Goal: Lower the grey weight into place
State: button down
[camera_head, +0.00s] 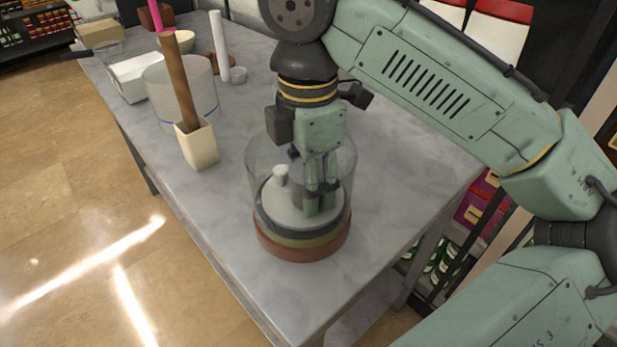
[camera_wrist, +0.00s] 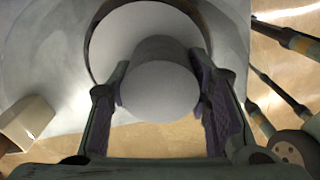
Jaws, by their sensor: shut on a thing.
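The grey weight (camera_wrist: 160,88) is a smooth grey cylinder with a flat round end, seen between my two fingers in the wrist view. My gripper (camera_wrist: 162,95) is shut on it, with a dark pad against each side. In the head view my gripper (camera_head: 321,192) points down inside a clear cylinder (camera_head: 258,165), with its fingertips just above or at a pale round plate (camera_head: 285,212). The weight is not clearly made out there, and its contact with the plate cannot be told. In the wrist view a pale disc with a dark rim lies beyond the weight.
The clear cylinder stands on a reddish-brown base (camera_head: 300,252) near the table's (camera_head: 395,220) front corner. A small white knob (camera_head: 281,175) stands left of my fingers. A cream block (camera_head: 198,148), brown rod (camera_head: 180,85) and another clear vessel (camera_head: 208,95) stand at the left.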

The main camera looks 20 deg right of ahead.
jog(key=c, duration=0.8)
grip_release()
jog(key=shift+o, duration=0.2)
jog(key=shift+r+p, duration=2.5)
jog(key=shift+r, duration=0.3)
notch_tip(320, 180, up, 8)
jog(key=shift+f, duration=0.15)
